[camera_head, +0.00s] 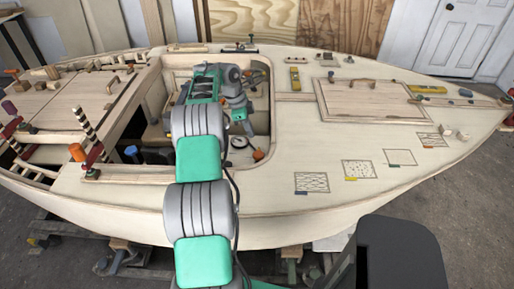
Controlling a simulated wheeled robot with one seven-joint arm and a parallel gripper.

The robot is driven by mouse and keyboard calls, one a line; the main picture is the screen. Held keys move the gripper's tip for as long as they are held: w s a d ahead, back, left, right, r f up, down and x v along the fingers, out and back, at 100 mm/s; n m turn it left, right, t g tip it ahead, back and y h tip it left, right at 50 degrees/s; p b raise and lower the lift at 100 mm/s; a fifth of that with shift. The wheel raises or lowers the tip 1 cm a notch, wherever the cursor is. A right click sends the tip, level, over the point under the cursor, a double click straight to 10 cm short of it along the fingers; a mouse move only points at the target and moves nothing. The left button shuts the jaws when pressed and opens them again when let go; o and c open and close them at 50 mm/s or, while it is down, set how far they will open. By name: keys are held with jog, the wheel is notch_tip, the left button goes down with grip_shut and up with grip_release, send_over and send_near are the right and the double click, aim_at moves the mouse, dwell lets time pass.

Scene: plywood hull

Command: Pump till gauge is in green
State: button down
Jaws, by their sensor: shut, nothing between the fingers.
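A small round white dial (239,142), which looks like the gauge, lies in the recessed cockpit of the plywood hull. Its needle and any green zone are too small to read. An orange knob (258,154) sits just right of and below the dial, and looks like the pump's handle end. The rest of the pump is hard to make out. My arm reaches over the near deck and bends down into the cockpit. My gripper (248,130) is small in the picture, shut and empty, close above the dial and knob. I cannot tell whether it touches either.
The cockpit's rim (263,80) surrounds my forearm. A wooden hatch (370,99) with a handle lies on the right deck, near patterned patches (361,170). Clamps (92,153) and open framing are on the left.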

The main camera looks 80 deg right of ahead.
aim_at(256, 154)
jog(key=x, duration=1)
jog(key=shift+w, duration=0.1)
jog(key=shift+f, duration=0.15)
notch_tip(256, 154, down, 4)
jog(key=b, duration=0.4)
jog(key=shift+a+f, duration=0.1)
jog(key=shift+f, duration=0.05)
jog(key=shift+a, duration=0.1)
jog(key=p+v, duration=0.4)
jog(key=v, duration=0.6)
jog(key=shift+d+r+p, duration=0.2)
jog(key=shift+r+p, duration=0.15)
jog(key=shift+r, duration=0.05)
